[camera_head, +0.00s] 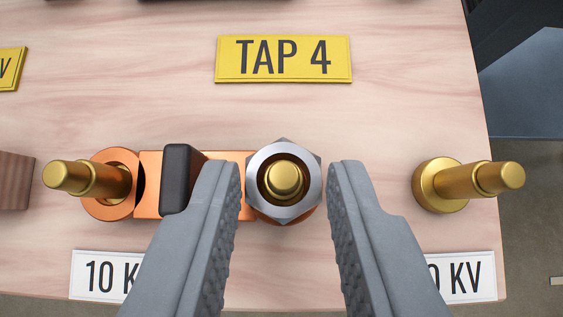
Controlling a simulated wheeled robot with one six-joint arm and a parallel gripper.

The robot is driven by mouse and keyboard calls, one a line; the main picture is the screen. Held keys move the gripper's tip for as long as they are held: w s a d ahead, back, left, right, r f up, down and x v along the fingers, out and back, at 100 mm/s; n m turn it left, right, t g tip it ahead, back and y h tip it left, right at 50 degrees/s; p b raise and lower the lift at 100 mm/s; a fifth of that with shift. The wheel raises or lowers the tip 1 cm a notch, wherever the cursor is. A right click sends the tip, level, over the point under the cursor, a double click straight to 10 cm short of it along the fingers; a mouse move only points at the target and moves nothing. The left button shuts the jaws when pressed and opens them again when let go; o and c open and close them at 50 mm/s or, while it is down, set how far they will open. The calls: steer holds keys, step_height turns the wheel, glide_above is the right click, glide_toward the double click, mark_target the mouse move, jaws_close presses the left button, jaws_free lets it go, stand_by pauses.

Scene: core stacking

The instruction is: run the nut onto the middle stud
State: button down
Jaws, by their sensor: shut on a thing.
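The steel hex nut (254,170) is between the two grey fingers of my gripper (284,185), which are shut on it. The nut is around the brass middle stud (285,177), whose tip shows inside the nut's hole. Copper shows just below the nut's lower edge. From above I cannot tell how far down the stud the nut sits. A copper link bar (148,170) runs from the left stud (85,179) to the middle one, with a black upright block (176,178) on it.
The right brass stud (468,182) stands bare. A yellow TAP 4 plate (284,60) lies behind the middle stud. White KV labels lie in front, left (97,274) and right (468,277), partly hidden by my fingers. A brown block (14,181) is at the left. The wooden table (400,110) ends at the right.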

steer(key=shift+r, duration=0.75)
steer(key=shift+r, duration=0.55)
steer(key=shift+r, duration=0.55)
steer(key=c, duration=1.6)
jaws_free()
steer(key=shift+c, duration=0.2)
